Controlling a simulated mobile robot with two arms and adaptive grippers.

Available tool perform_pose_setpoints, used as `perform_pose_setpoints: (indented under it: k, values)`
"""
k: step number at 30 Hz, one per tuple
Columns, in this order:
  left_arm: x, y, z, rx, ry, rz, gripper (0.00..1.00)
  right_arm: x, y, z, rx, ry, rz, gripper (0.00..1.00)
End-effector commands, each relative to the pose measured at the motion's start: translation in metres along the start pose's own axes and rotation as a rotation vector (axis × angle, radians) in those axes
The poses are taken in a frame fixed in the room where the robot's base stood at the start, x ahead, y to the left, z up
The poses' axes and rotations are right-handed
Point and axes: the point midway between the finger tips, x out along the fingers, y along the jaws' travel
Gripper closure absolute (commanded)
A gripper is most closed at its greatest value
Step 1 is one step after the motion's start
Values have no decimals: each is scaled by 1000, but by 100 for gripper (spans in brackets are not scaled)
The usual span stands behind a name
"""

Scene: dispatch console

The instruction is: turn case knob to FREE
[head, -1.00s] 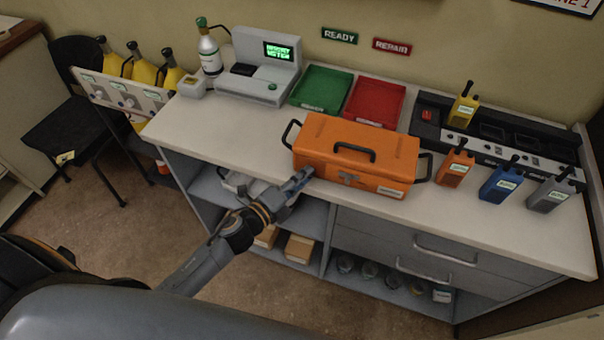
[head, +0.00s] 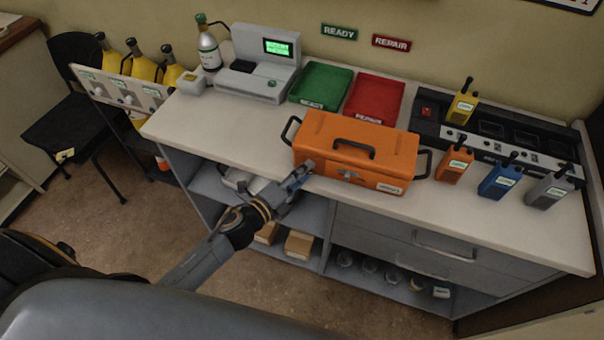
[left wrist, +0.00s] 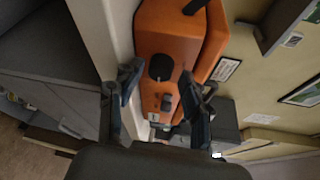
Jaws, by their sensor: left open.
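The orange case (head: 358,140) stands closed on the counter, with a dark handle on its lid. A small dark and grey fitting, which looks like the case knob (head: 348,175), is on its front face. My left gripper (head: 301,172) is in front of the case's front, left of that fitting. In the left wrist view the left gripper (left wrist: 159,79) is open and empty. A black round knob (left wrist: 160,67) shows between its fingertips on the orange case (left wrist: 163,30). Contact cannot be told, and the knob's marking is unreadable. My right gripper is out of view.
A green tray (head: 320,85) and a red tray (head: 375,97) lie behind the case. Orange (head: 454,165), blue (head: 499,182) and grey (head: 548,190) radios stand to its right. Open shelves and drawers (head: 400,240) lie below the counter edge.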

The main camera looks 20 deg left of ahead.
Motion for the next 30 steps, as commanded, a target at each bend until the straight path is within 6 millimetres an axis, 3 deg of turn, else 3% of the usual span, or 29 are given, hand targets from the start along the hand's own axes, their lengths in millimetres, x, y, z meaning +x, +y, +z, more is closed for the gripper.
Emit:
perform_pose_setpoints:
  k: [5,18,30]
  values:
    - [-10,2,-1,-1,0,2,51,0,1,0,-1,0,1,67]
    - [-70,1,0,-1,0,2,51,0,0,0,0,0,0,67]
    - [-80,0,0,0,0,0,51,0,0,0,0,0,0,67]
